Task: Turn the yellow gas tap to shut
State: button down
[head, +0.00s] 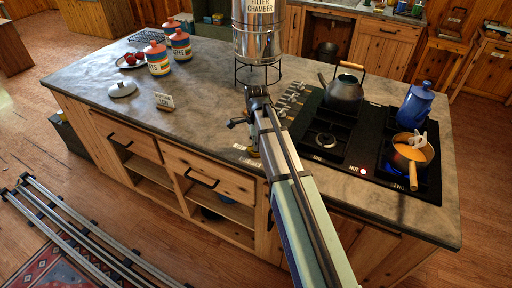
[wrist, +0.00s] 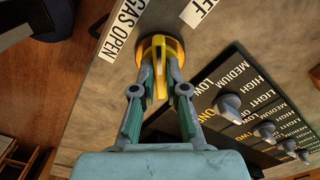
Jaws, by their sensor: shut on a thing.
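The yellow gas tap (wrist: 160,46) sits on the grey counter, at the top middle of the wrist view. My gripper (wrist: 163,82) is shut on its yellow handle, one finger on each side. A "GAS OPEN" label (wrist: 121,30) lies to the left of the tap. A second label (wrist: 197,11), cut off by the picture edge with "FF" readable, lies to the upper right. The handle lies nearly upright in the picture, between the two labels. In the head view my arm and gripper largely hide the tap.
A panel of burner knobs (wrist: 229,105) lies close on the right. In the head view, a filter chamber (head: 259,25) on a stand is behind my arm.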

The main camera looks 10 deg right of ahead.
jog(key=shift+m+p, duration=0.35)
jog(key=shift+m, duration=1.85)
jog(key=shift+m+p, duration=0.35)
jog(key=shift+m, duration=0.85)
jog(key=shift+m, duration=0.4)
jog(key=c, duration=1.2)
grip_release()
